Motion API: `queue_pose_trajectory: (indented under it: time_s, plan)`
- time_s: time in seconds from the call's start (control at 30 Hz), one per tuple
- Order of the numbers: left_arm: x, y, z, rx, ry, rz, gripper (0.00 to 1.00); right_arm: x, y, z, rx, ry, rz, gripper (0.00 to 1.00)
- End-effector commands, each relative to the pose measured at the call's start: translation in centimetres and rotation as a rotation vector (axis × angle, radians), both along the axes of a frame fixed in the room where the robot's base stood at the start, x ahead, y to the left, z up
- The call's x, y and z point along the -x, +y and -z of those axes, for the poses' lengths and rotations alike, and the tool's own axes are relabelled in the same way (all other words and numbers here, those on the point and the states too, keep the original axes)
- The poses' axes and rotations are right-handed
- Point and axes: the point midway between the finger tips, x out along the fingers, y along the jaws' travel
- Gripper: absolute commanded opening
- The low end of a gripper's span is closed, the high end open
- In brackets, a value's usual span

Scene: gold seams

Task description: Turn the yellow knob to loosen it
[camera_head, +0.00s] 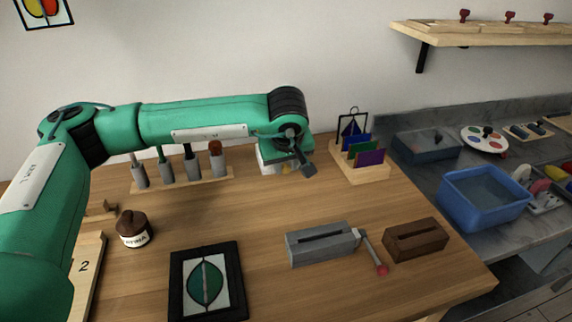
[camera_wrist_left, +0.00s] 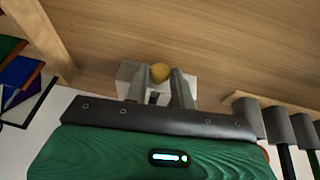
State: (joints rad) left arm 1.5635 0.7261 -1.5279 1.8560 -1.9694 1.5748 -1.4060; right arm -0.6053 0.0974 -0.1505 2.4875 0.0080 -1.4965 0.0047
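The yellow knob (camera_wrist_left: 160,73) sits on a small pale block (camera_wrist_left: 128,73) on the wooden table. In the head view a sliver of the knob (camera_head: 287,168) shows beside the pale block (camera_head: 267,164), mostly hidden by my left gripper (camera_head: 291,164). In the left wrist view, the fingers of my left gripper (camera_wrist_left: 159,80) stand on either side of the knob. They look closed against its sides, with almost no gap showing. My right gripper is in neither view.
A tool rack (camera_head: 182,180) stands left of the pale block, and a card holder (camera_head: 370,172) stands right. In front are a brown jar (camera_head: 133,230), a framed leaf picture (camera_head: 205,282), a grey vise-like block (camera_head: 320,244) and a brown slotted block (camera_head: 415,240).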

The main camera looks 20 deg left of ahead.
Motion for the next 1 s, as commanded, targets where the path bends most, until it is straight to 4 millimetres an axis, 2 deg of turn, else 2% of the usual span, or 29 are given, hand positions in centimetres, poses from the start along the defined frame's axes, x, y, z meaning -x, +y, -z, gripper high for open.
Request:
queue_pose_trajectory:
  time_s: [0.3,0.43,0.57,0.8,1.0]
  plan:
    - [0.0,0.0,-0.1,0.001,0.001,0.000,0.31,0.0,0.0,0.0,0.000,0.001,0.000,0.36]
    - [0.3,-0.2,-1.0,0.001,-0.001,0.000,0.31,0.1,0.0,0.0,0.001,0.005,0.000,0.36]
    - [1.2,-0.5,-3.1,0.000,-0.002,0.003,0.31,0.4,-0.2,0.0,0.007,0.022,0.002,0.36]
    - [3.2,-1.3,-8.3,0.000,-0.003,0.001,0.31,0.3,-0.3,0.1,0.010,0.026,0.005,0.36]
    - [4.5,-1.8,-11.4,0.000,-0.001,0.001,0.31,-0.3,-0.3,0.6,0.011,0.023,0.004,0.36]
